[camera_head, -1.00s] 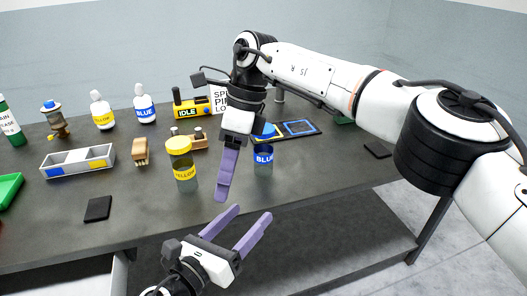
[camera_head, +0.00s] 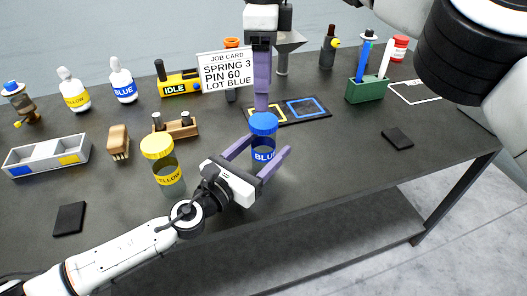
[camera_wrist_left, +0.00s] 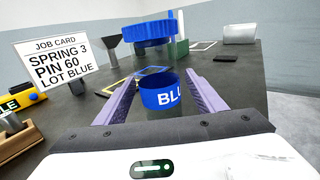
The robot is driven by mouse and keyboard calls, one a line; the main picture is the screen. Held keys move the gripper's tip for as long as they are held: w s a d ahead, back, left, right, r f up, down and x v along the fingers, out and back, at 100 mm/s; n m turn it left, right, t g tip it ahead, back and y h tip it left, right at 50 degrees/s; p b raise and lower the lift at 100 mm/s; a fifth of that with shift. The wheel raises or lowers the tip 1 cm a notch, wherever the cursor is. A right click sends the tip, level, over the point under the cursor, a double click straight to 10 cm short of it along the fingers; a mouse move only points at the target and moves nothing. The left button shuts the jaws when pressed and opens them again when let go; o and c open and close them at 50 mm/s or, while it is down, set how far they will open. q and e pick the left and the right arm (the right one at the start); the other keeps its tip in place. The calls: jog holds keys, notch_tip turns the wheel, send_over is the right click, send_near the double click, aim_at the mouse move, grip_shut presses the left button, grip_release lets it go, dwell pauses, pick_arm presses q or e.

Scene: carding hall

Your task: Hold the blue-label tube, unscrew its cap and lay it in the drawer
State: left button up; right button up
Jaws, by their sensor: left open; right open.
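The blue-label tube (camera_head: 264,155) stands upright near the table's front edge, with its blue cap (camera_head: 263,123) on top. My left gripper (camera_head: 268,147) is open, with one purple finger on each side of the tube. In the left wrist view, the blue label (camera_wrist_left: 160,96) sits between the spread fingers, and the cap (camera_wrist_left: 148,32) shows above it. I cannot tell whether either finger touches the tube. My right gripper (camera_head: 261,107) points down from above, directly over or just behind the cap. Its fingers are seen edge-on, one hiding the other. The drawer is not in view.
A yellow-capped tube (camera_head: 164,170) stands just left of my left gripper. Behind are a job card (camera_head: 227,72), a black tray with yellow and blue outlines (camera_head: 318,109) and a wooden block (camera_head: 178,130). A green holder (camera_head: 367,90) stands right. The front right tabletop is mostly clear.

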pick_arm(q)
jog(key=shift+x, duration=1.75)
